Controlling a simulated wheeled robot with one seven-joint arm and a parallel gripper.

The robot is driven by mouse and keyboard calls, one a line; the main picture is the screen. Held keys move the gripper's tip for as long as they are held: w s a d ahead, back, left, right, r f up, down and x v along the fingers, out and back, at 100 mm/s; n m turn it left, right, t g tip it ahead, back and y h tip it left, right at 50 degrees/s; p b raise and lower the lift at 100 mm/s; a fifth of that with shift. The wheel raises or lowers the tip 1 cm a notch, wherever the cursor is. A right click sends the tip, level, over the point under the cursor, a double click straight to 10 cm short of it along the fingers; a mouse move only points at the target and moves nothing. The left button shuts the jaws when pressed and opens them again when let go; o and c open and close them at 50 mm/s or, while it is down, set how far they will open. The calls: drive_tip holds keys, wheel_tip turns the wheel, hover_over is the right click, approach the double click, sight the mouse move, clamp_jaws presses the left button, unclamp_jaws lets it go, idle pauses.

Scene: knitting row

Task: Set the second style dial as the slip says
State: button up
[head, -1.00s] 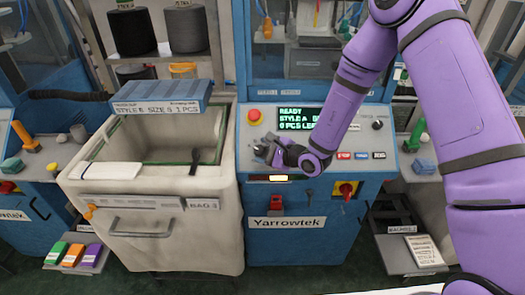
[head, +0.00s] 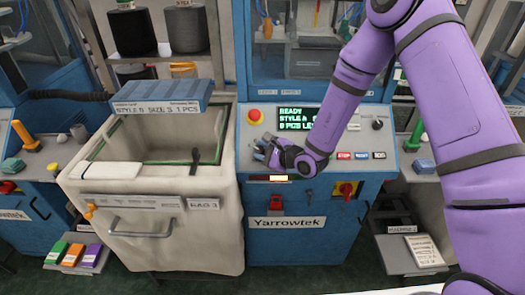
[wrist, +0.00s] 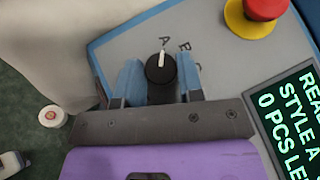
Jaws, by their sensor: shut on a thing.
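The style dial (wrist: 161,69) is a round black knob with a white pointer line in the wrist view. Its pointer aims at the letter A, with a B to the right. My gripper (wrist: 161,82) has its blue fingers on either side of the knob and is shut on it. In the head view my gripper (head: 265,150) is at the left of the machine's panel and hides the dial. The screen (head: 296,120) reads READY, STYLE A, with a PCS line. The slip (head: 160,107) on the bin reads STYLE, SIZE and 1 PCS; its style letter is too small to be sure of.
A red stop button (head: 254,115) on a yellow base sits just above my gripper. Small buttons (head: 361,156) line the panel's right. A cream bin (head: 160,210) stands left of the machine. A red switch (head: 345,190) is below the panel.

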drive_tip(key=shift+f+m+t+h, duration=0.1)
drive_tip(key=shift+m+t+h, duration=0.5)
drive_tip(key=shift+m+t, duration=0.8)
drive_tip(key=shift+s+m+t+h, duration=0.1)
drive_tip(key=shift+m+t+h, duration=0.55)
drive_tip(key=shift+m, duration=0.65)
drive_tip(key=shift+s+a+f+m+t+h, duration=0.1)
drive_tip(key=shift+a+m+t+h, duration=0.05)
drive_tip(key=shift+m+t+h, duration=0.7)
drive_tip(key=shift+a+m+t+h, duration=0.1)
drive_tip(key=shift+m+t+h, duration=0.4)
drive_tip(key=shift+m, duration=0.65)
drive_tip(key=m+h, duration=0.1)
drive_tip(key=m, duration=0.1)
drive_tip(key=m+t+h, duration=0.1)
drive_tip(key=m+h, duration=0.1)
drive_tip(key=shift+a+t, duration=0.2)
drive_tip(key=shift+t, duration=0.1)
drive_tip(key=shift+a+f+m+h, duration=0.1)
drive_tip(key=shift+a+m+h, duration=0.05)
drive_tip(key=shift+m+h, duration=2.9)
drive_tip(key=shift+m, duration=0.35)
drive_tip(key=o, duration=0.9)
